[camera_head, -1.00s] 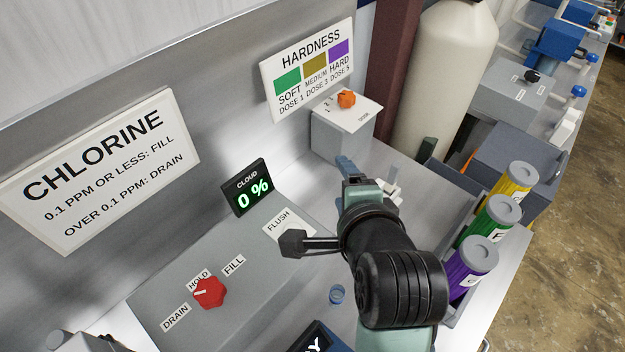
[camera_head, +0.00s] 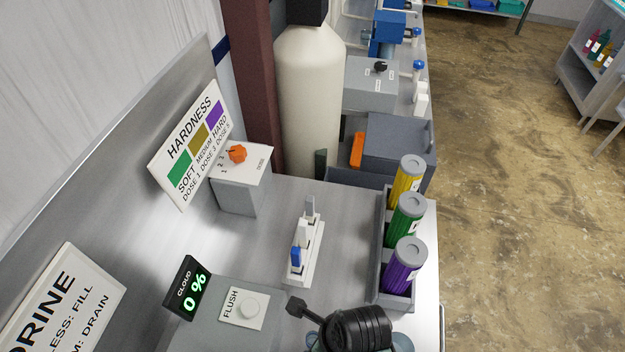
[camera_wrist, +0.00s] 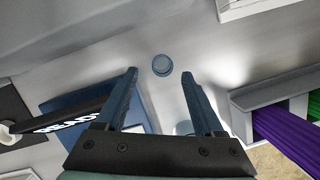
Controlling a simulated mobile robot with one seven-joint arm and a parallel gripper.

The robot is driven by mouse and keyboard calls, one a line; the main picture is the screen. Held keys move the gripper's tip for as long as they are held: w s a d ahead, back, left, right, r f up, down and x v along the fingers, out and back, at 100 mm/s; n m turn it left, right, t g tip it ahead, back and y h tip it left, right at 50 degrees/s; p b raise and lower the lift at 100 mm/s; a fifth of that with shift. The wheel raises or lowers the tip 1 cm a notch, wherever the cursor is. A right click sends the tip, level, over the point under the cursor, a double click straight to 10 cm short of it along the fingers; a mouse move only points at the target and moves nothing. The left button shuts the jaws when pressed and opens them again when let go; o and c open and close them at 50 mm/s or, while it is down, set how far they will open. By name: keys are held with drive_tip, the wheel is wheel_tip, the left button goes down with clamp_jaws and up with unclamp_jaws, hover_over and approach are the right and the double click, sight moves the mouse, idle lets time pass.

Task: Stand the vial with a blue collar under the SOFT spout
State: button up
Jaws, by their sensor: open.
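In the wrist view a small round thing with a blue-grey rim (camera_wrist: 162,65), seen from above, sits on the metal bench between and just beyond the fingertips; it looks like the blue-collared vial. My gripper (camera_wrist: 159,74) is open, with a finger on either side and nothing held. In the head view only part of my arm shows at the bottom edge; the fingers and the vial are out of that picture. The hardness sign (camera_head: 192,140) lists SOFT in green. I cannot make out a spout labelled SOFT.
A white rack (camera_head: 304,262) with upright white and blue pieces stands mid-bench. A grey tray (camera_head: 382,258) holds yellow, green and purple canisters at right. The grey FLUSH box (camera_head: 215,318) is at lower left. A blue block marked READY (camera_wrist: 75,108) lies left of my fingers.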

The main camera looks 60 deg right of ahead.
sight(309, 341)
drive_tip(key=shift+p+x, duration=0.55)
drive_tip(key=shift+x, duration=2.4)
drive_tip(key=shift+d, duration=0.15)
clamp_jaws()
